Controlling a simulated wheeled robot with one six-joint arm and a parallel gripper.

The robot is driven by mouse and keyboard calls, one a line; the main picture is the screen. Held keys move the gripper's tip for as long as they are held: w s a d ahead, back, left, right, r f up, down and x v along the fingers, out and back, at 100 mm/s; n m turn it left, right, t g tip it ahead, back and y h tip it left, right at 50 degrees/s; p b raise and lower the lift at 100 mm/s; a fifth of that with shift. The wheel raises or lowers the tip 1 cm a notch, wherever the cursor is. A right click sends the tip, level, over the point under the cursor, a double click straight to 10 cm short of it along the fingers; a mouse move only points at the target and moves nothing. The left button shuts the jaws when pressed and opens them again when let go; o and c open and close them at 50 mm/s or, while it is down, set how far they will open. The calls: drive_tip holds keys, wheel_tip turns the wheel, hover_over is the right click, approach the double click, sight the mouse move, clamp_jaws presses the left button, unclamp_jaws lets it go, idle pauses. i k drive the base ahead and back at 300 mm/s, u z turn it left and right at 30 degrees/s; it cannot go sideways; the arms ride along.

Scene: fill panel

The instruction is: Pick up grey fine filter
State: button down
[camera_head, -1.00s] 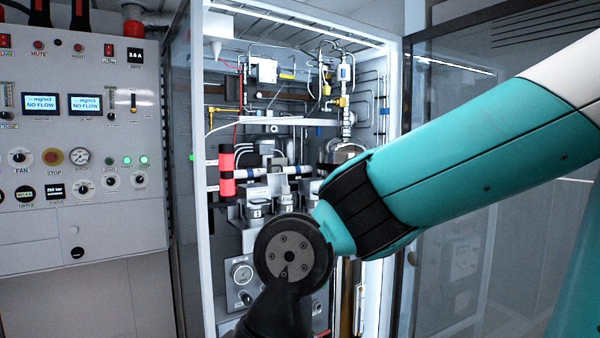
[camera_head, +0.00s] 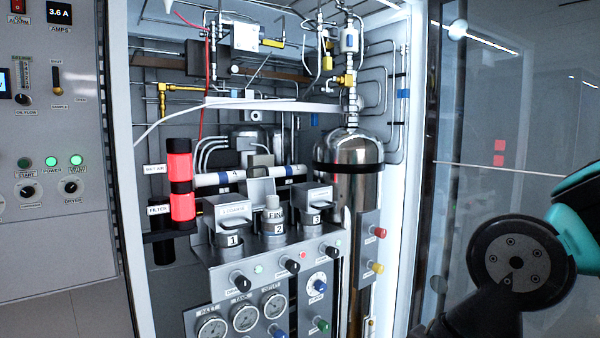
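A small grey filter (camera_head: 274,221) with a partly legible label, apparently "FINE", stands upright in the slot marked 2, in the middle of the metal panel (camera_head: 285,252) in the open cabinet. It has a narrower light top. Two grey filters with blocky rectangular handles flank it: filter 1 (camera_head: 230,222) on the left and filter 3 (camera_head: 314,206) on the right. My gripper's fingers are not in view; only my arm's wrist part shows at the lower right, apart from the filters.
A red and black cylinder (camera_head: 181,185) stands left of the filters. A shiny metal tank (camera_head: 352,170) stands behind right. Gauges (camera_head: 243,318) and knobs sit on the panel's front. A glass door (camera_head: 500,130) is at the right, a control panel (camera_head: 50,210) at the left.

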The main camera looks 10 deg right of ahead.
sight(272, 209)
drive_tip(key=u, duration=0.05)
drive_tip(key=i, duration=0.85)
drive_tip(key=z, duration=1.6)
drive_tip(key=k, duration=1.4)
drive_tip(key=u, duration=1.75)
drive_tip(key=i, duration=0.5)
drive_tip(key=u, duration=0.05)
